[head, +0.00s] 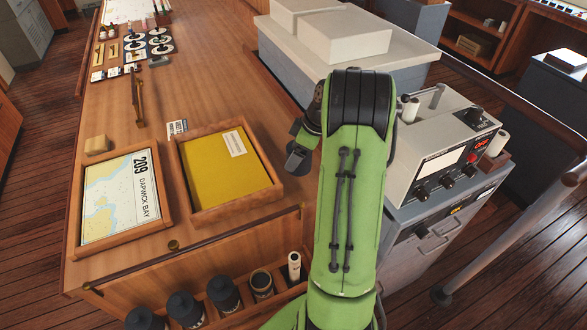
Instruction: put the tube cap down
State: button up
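My green arm reaches up the middle of the head view and hides much of its own end. At its left side is my dark wrist and gripper (297,137), above the right part of the wooden chart table (215,95). A dark, rounded piece (298,160) shows at its lower end and resembles the tube caps in colour; I cannot tell whether it is a held cap or part of the gripper. The fingers do not show clearly. In the front rack, one tube (262,284) stands open without a cap, beside several dark-capped tubes (223,294).
A rolled white chart (294,264) stands in the rack. A framed chart (122,198) and a wooden tray (205,210) with a yellow folder (226,168) lie on the table. A grey instrument (447,150) stands to the right. The table's middle is mostly clear.

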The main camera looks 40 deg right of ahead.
jog(key=f, duration=0.5)
jog(key=shift+w+f, duration=0.2)
jog(key=shift+w, duration=0.05)
jog(key=shift+s+f+b, duration=0.1)
jog(key=shift+f+b, duration=0.1)
jog(key=shift+b, duration=0.15)
jog(key=o, duration=1)
jog(key=shift+r, duration=0.25)
jog(key=p+v, duration=0.2)
jog(key=v, duration=1)
jog(key=a+r+m, duration=0.1)
jog(key=a+r, duration=0.5)
jog(key=a, duration=0.5)
jog(key=s+a+r+m+h, duration=0.1)
jog(key=s+a+r+m, duration=0.1)
jog(key=s+a, duration=0.35)
jog(key=s+a+r+m+h, duration=0.1)
jog(key=s+a+r, duration=0.15)
jog(key=a, duration=0.65)
jog(key=s+a+m, duration=0.1)
jog(key=s, duration=0.2)
jog(key=s+a+f+t, duration=0.1)
jog(key=s, duration=0.1)
jog(key=s+a+m, duration=0.1)
jog(key=s, duration=0.2)
jog(key=shift+s+f+m+t+h, duration=0.3)
jog(key=shift+s+f+t, duration=0.05)
jog(key=shift+t, duration=0.05)
jog(key=shift+s, duration=0.1)
